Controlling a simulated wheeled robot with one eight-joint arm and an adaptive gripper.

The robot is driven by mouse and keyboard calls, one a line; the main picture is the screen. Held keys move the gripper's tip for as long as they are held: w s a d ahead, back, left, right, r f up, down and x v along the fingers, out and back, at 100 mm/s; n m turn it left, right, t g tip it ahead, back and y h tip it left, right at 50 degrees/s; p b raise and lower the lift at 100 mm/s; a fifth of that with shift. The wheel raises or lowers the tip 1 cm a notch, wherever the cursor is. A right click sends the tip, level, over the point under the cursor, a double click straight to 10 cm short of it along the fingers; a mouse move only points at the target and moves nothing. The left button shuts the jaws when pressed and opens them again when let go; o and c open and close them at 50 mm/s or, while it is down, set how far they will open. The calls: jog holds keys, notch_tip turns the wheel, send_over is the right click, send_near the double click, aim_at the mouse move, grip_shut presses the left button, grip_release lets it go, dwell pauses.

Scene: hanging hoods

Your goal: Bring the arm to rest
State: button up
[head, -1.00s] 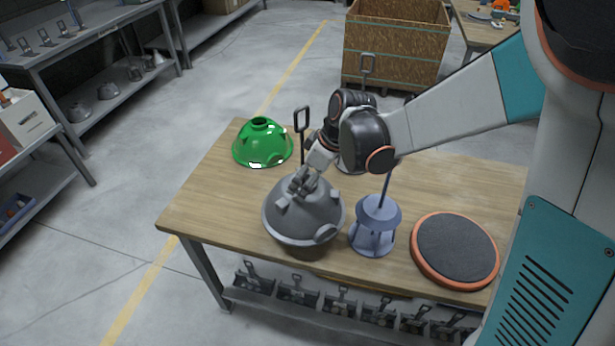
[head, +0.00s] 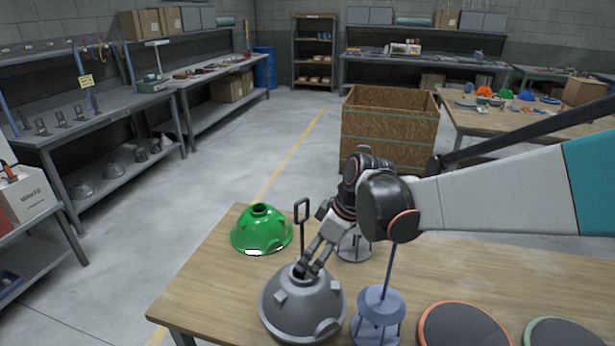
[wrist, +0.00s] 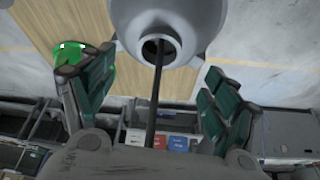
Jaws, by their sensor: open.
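My gripper (head: 314,262) is at the top of the grey hood (head: 302,308) on the wooden table, with its fingers pointing down to the hood's neck. In the wrist view the fingers (wrist: 160,72) are spread apart with nothing between them but a thin dark rod passing through the view. The grey hood's open neck (wrist: 160,48) shows just beyond the fingertips. The head view does not show clearly whether the fingers touch the hood. My arm reaches in from the right over the table.
A green hood (head: 261,232) stands left, beside an upright hook (head: 302,212). A blue-grey stand (head: 379,303) with a tall rod is close right of the grey hood. Round dark pads (head: 461,328) lie further right. A wooden crate (head: 388,128) stands behind the table.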

jog(key=s+d+r+m+t+h, duration=0.2)
jog(key=s+d+m, duration=0.3)
jog(key=s, duration=0.4)
jog(key=s+d+r+m+t+h, duration=0.1)
jog(key=s+d+r+m+t, duration=0.2)
jog(key=s+d+m, duration=0.3)
jog(key=shift+s+d+r+m+h, duration=0.45)
jog(key=shift+s+d, duration=0.45)
jog(key=shift+s, duration=0.85)
jog(key=shift+c, duration=0.2)
